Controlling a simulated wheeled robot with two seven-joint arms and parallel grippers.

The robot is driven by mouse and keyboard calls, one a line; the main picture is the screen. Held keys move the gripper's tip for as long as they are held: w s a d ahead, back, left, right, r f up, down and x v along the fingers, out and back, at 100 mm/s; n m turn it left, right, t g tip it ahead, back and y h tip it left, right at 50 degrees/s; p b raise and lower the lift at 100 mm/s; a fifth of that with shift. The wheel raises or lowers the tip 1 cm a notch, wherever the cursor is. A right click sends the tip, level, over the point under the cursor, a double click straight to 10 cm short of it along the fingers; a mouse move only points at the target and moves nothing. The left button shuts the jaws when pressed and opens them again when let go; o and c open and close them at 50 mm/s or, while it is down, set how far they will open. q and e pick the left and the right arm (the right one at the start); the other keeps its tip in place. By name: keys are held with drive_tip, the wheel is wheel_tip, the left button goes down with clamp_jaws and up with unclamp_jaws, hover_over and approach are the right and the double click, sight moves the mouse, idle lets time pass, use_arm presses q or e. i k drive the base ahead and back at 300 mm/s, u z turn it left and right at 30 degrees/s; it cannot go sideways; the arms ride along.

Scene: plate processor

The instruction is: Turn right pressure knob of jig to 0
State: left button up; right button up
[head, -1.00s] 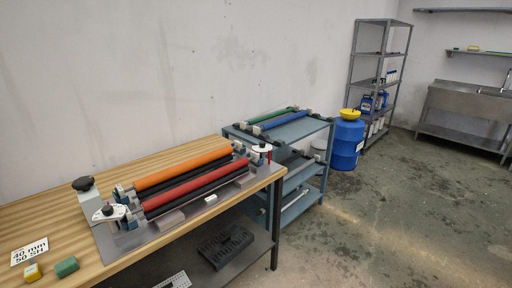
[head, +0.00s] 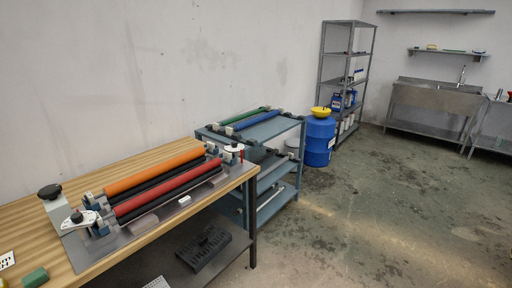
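The jig (head: 150,226) lies on the wooden table at the left, with an orange roller (head: 155,171), a red roller (head: 167,188) and black rollers between its end blocks. At its right end is a round white dial with a dark knob (head: 233,148) on top and a small red part beside it. At its left end is a similar white dial with a dark knob (head: 77,217). The dial markings are too small to read. Neither of my grippers is in view.
A blue cart (head: 292,131) with green and blue rollers stands just beyond the table's right end. A blue barrel (head: 319,141) and a grey shelf rack (head: 346,62) are behind it. The floor at right (head: 400,215) is clear.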

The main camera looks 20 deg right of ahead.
sight(235, 147)
drive_tip(key=z, duration=0.45)
drive_tip(key=k, duration=0.5)
drive_tip(key=z, duration=1.25)
drive_tip(key=i, duration=1.3)
drive_tip(key=z, duration=0.4)
drive_tip(key=i, duration=1.2)
drive_tip(key=u, duration=1.1)
drive_tip(key=i, duration=0.85)
drive_tip(key=u, duration=0.6)
